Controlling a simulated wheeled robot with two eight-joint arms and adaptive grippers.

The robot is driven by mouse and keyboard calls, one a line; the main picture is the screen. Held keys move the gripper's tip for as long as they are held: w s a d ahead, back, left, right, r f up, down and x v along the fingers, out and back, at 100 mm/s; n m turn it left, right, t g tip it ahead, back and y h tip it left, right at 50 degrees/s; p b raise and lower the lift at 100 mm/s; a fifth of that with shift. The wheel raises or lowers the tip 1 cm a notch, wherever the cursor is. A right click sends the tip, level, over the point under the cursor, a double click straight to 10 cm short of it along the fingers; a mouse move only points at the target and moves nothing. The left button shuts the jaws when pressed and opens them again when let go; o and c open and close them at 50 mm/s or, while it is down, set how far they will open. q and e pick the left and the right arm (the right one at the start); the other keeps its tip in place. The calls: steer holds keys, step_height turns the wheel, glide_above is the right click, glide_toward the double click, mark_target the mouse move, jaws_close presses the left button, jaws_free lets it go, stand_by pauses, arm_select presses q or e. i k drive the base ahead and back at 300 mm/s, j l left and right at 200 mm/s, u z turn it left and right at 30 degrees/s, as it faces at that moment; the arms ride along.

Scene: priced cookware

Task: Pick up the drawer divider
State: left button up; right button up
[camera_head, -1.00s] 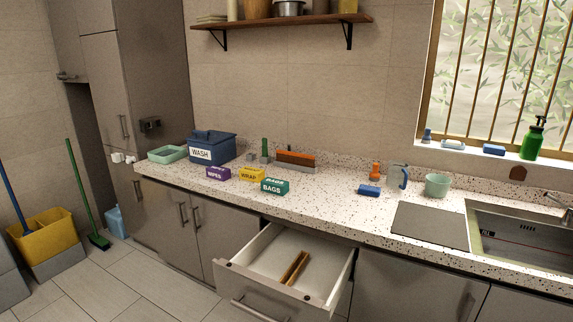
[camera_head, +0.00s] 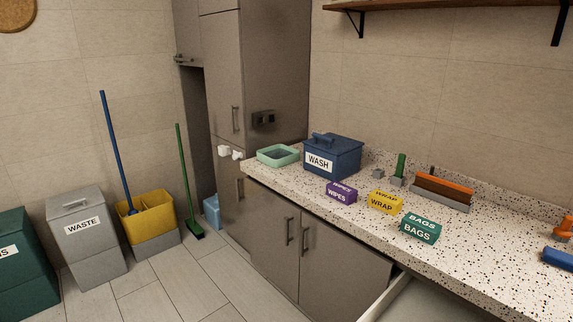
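The drawer divider is not in view now. Only a corner of the open drawer (camera_head: 385,300) shows at the bottom edge, below the counter, and the visible part of its inside is pale and bare. Neither of my grippers is in view.
The speckled counter (camera_head: 300,192) holds a blue WASH box (camera_head: 333,158), a green tray (camera_head: 278,155), and WIPES (camera_head: 341,192), WRAP (camera_head: 384,202) and BAGS (camera_head: 420,228) boxes. A grey WASTE bin (camera_head: 86,240) and yellow bucket (camera_head: 150,210) stand left. Tiled floor (camera_head: 200,285) is open in front.

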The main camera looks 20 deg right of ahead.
mark_target(451, 191)
steer(key=i+u, duration=0.3)
steer(key=i, duration=0.8)
steer(key=i+z, duration=0.45)
steer(key=z, duration=0.25)
steer(key=i+j+z, duration=0.2)
steer(key=z, duration=0.15)
